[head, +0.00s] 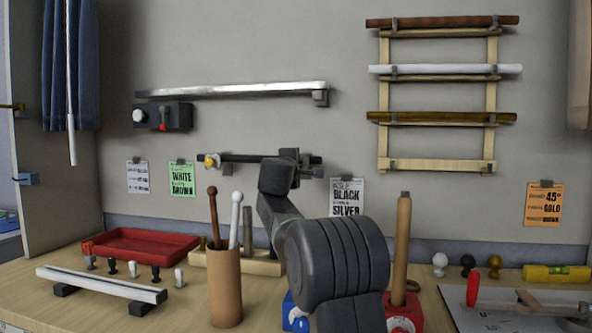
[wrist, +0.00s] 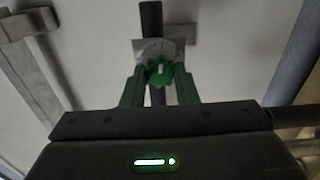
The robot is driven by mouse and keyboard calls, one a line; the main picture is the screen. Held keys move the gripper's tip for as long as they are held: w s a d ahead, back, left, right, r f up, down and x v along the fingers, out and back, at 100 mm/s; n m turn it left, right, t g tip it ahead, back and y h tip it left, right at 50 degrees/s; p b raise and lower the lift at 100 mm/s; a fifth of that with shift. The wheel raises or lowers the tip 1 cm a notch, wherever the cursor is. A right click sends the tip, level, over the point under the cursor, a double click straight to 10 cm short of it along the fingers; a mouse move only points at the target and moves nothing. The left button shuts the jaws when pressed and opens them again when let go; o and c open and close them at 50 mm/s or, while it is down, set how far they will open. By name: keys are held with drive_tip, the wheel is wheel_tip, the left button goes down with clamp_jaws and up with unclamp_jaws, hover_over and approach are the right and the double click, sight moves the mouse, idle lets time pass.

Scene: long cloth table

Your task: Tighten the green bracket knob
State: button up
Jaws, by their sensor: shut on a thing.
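The green bracket knob (wrist: 160,72) is in the wrist view, at the upper middle, in front of a pale bracket plate (wrist: 190,30) on the wall. My gripper (wrist: 159,82) has one finger on each side of the knob and is shut on it. A white mark on the knob's face stands about upright. In the head view my arm hides the knob and the fingertips. There a dark rod (head: 240,158) runs along the wall behind my wrist, with a yellow knob (head: 211,161) at its left end.
Above hangs a silver rail (head: 240,89), with a switch box (head: 160,116) below it. A wooden rack (head: 491,100) with rods is to the right. On the table stand a red tray (head: 145,247), a cup with rods (head: 225,290) and a white rail (head: 100,284).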

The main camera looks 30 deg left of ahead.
idle(0.4)
drive_tip(key=o, duration=1)
drive_tip(key=shift+s, duration=0.1)
drive_tip(key=b+v, duration=0.2)
drive_tip(key=v, duration=1.1)
drive_tip(key=shift+s+b, duration=0.3)
drive_tip(key=shift+b, duration=0.05)
drive_tip(key=shift+f, duration=0.1)
drive_tip(key=p+x, duration=0.2)
drive_tip(key=x, duration=1.2)
drive_tip(key=shift+p, duration=0.35)
drive_tip(key=shift+s+d, duration=0.1)
